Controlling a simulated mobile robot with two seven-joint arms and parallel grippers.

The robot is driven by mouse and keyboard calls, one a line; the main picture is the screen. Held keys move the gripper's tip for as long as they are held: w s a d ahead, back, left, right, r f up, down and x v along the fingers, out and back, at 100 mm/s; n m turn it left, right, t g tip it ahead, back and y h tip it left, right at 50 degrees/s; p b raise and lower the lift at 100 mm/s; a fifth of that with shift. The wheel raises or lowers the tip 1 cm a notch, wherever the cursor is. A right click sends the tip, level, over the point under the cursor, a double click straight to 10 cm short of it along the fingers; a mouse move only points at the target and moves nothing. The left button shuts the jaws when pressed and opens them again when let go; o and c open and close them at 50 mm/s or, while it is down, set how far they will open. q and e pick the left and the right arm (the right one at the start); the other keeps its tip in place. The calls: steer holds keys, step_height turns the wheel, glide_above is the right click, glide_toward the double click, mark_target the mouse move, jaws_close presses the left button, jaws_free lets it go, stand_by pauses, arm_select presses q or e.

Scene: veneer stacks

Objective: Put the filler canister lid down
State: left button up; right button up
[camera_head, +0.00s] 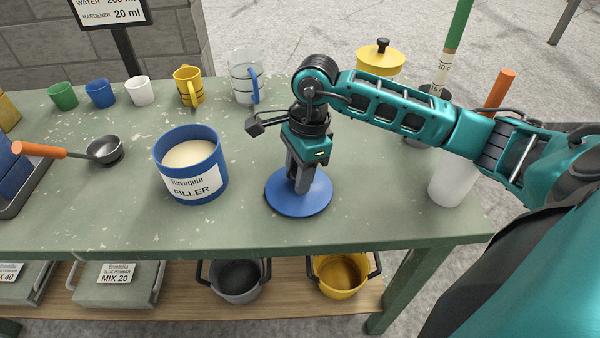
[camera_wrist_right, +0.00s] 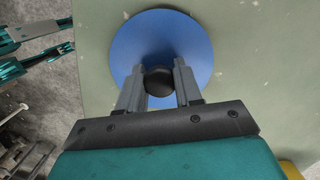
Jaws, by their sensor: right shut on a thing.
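The filler canister lid (camera_head: 318,206) is a flat blue disc at the middle front of the green bench, level, on the bench top or very close above it. In the right wrist view the lid (camera_wrist_right: 135,45) shows its round black knob (camera_wrist_right: 158,81). My right gripper (camera_head: 300,187) points straight down at the lid, and its two fingers (camera_wrist_right: 159,85) are shut on the knob from both sides. The blue filler canister (camera_head: 190,187) stands open to the left of the lid, full of pale powder. My left gripper is not in the head view.
A ladle (camera_head: 105,150) with an orange handle lies left of the canister. Several cups and a clear jug (camera_head: 246,76) stand along the back. A white cylinder (camera_head: 452,180) stands on the right, under my arm. The bench's front edge (camera_head: 250,246) is close to the lid.

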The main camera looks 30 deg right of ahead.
steer(key=shift+f, duration=0.2)
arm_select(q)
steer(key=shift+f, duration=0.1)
arm_select(e)
steer(key=o, duration=1)
steer(key=shift+r, duration=0.1)
steer(key=r+p, duration=0.1)
steer(key=r, duration=0.2)
steer(key=r+p, duration=0.1)
steer(key=shift+d+r+p, duration=0.35)
steer(key=shift+d+r, duration=0.05)
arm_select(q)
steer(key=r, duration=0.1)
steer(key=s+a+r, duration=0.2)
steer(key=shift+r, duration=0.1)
arm_select(e)
steer(key=r, duration=0.5)
steer(key=d+r, duration=0.1)
steer(key=r, duration=0.1)
steer(key=shift+s+r, duration=0.15)
steer(key=shift+r, duration=0.05)
